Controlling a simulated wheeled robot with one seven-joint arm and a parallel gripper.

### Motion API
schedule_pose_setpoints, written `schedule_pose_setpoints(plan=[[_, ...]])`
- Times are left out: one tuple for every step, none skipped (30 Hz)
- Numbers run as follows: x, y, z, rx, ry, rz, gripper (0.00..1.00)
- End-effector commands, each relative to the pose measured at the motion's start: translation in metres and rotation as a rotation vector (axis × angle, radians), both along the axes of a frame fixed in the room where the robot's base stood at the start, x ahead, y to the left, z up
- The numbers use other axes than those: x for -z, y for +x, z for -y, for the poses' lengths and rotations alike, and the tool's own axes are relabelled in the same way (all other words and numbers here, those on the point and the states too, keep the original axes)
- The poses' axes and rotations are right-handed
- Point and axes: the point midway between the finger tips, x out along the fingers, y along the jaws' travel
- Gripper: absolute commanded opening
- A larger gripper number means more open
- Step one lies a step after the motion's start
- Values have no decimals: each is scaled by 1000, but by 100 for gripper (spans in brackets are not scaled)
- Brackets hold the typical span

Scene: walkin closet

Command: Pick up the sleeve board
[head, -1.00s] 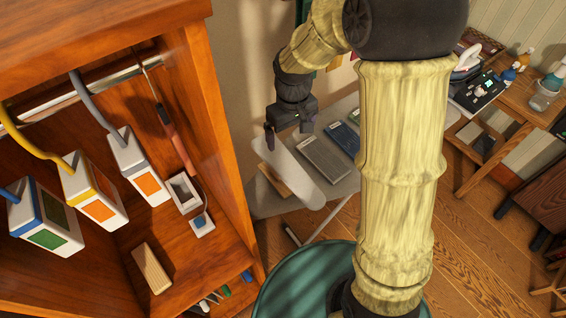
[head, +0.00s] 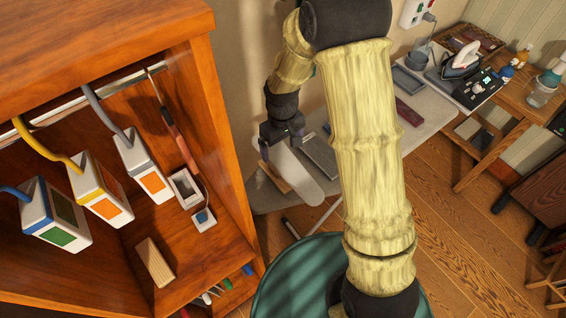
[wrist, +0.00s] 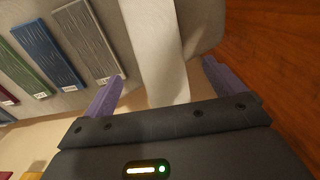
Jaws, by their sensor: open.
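The sleeve board (head: 293,176) is a long, pale, narrow board with a rounded end. It lies at the left end of the grey ironing surface, beside the wooden cabinet. My gripper (head: 281,147) is over its far end, pointing down. In the wrist view, the sleeve board (wrist: 157,45) runs between the two purple fingers of my gripper (wrist: 163,72), with a visible gap on each side. The fingers are apart and hold nothing.
The cabinet (head: 222,150) stands close on the left. Textured slabs, including a grey one (wrist: 88,38) and a blue one (wrist: 48,52), lie beside the board. An iron (head: 462,58) stands at the back right. A teal round surface (head: 290,280) is in front.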

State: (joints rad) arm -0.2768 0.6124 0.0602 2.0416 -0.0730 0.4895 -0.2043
Motion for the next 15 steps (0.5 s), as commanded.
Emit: schedule_pose_setpoints(plan=[[7,-1,0,0,-2,-5,94],[11,-1,0,0,-1,-4,94],[17,-1,0,-1,-2,-5,94],[22,-1,0,-1,-2,-5,94],[26,-1,0,-1,-2,-5,94],[31,-1,0,-1,-1,-4,94],[35,-1,0,-1,-1,-4,94],[38,-1,0,-1,-2,-3,94],[42,0,0,-1,-2,-2,94],[44,0,0,-1,-1,-2,94],[46,0,0,-1,-1,-2,94],[47,0,0,-1,-1,-1,94],[48,0,0,0,0,0,94],[48,0,0,0,-1,1,94],[48,0,0,0,-1,1,94]])
